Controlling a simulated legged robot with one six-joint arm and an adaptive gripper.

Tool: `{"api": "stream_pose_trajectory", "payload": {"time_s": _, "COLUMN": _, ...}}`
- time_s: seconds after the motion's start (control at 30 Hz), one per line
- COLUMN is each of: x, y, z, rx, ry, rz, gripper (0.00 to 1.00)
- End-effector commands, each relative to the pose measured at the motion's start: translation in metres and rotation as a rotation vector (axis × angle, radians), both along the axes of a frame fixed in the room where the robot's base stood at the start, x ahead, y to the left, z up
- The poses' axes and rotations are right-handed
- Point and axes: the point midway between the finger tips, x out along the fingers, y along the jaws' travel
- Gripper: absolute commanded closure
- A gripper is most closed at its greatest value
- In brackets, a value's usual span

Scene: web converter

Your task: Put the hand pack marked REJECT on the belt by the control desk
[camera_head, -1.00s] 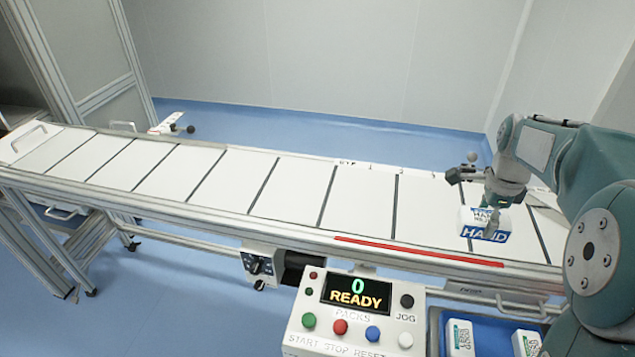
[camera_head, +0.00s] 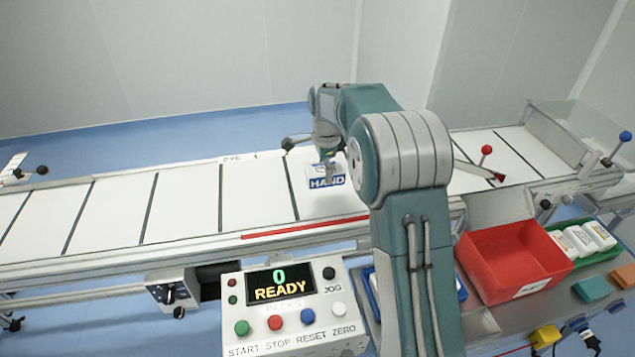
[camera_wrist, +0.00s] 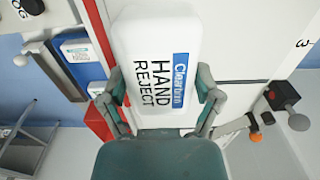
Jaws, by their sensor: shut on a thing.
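The desk's display reads 0 READY.
A red strip (camera_head: 290,230) runs along the belt's near edge. At right are a red bin (camera_head: 510,262), a green tray with white packs (camera_head: 588,240), and a red-knobbed lever (camera_head: 487,150). My arm hides part of the belt. The belt left of the pack is clear.

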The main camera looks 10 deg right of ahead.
Motion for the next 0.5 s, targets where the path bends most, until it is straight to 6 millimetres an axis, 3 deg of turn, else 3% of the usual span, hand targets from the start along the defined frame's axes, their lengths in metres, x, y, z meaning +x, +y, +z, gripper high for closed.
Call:
{"api": "stream_pose_trajectory", "payload": {"time_s": 0.2, "x": 0.019, "y": 0.005, "z": -0.025, "rx": 0.003, "ry": -0.001, "rz": -0.001, "gripper": 0.73}}
{"api": "stream_pose_trajectory", "payload": {"time_s": 0.37, "x": 0.026, "y": 0.013, "z": -0.036, "rx": -0.001, "ry": 0.000, "rz": -0.001, "gripper": 0.73}}
{"api": "stream_pose_trajectory", "payload": {"time_s": 0.5, "x": 0.024, "y": 0.013, "z": -0.058, "rx": -0.002, "ry": 0.002, "rz": -0.001, "gripper": 0.73}}
